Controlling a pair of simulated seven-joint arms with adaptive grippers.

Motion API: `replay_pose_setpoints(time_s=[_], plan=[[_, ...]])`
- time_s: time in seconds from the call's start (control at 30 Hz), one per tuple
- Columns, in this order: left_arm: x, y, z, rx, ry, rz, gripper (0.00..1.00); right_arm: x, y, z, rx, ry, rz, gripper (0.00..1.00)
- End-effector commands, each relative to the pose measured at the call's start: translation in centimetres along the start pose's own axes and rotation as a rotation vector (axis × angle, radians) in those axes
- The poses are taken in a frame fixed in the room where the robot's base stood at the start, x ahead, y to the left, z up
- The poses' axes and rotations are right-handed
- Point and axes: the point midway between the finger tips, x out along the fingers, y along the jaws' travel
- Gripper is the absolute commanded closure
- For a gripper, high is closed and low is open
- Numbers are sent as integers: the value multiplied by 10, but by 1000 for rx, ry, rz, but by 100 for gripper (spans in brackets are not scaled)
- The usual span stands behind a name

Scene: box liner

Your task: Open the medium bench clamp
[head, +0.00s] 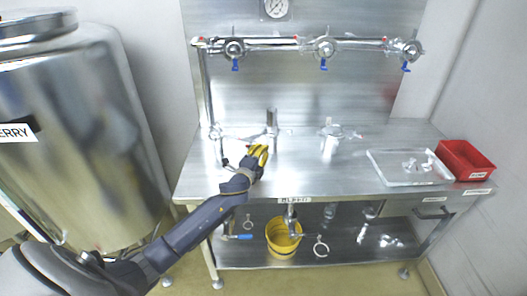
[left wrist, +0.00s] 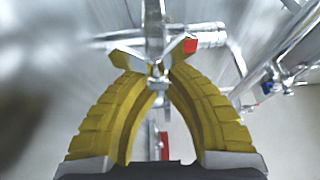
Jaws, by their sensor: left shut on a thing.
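My left gripper (head: 259,154) has yellow fingers and reaches over the steel bench's left half, at a metal fitting (head: 271,124) standing at the back. In the left wrist view the fingertips (left wrist: 157,70) come together on a small metal part of a clamp (left wrist: 153,28). A red-marked piece (left wrist: 190,46) sits just right of the tips. The fingers hide part of the clamp, and I cannot tell whether it is open. My right gripper is not in view.
Another metal fitting (head: 330,135) stands mid-bench. A clear tray (head: 400,180) with small metal parts and a red bin (head: 465,160) are at the right. Valves on a pipe (head: 280,42) hang above. A yellow bucket (head: 284,240) is on the lower shelf. The bench's front middle is clear.

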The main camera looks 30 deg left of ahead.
Motion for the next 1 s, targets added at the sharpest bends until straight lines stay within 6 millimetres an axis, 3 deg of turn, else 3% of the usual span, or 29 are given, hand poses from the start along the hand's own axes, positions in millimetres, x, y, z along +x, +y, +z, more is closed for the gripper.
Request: replay_pose_setpoints(time_s=[0.03, 0.47, 0.8, 1.0], plan=[[0, 0, 7, 7, -13, 2, 100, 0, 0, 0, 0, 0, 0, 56], [2, 1, 6, 9, -18, 3, 100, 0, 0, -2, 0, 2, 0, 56], [12, 0, -37, 1, -9, 2, 100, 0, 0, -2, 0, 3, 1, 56], [-26, 1, -34, 3, -7, 2, 100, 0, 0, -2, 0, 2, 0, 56]])
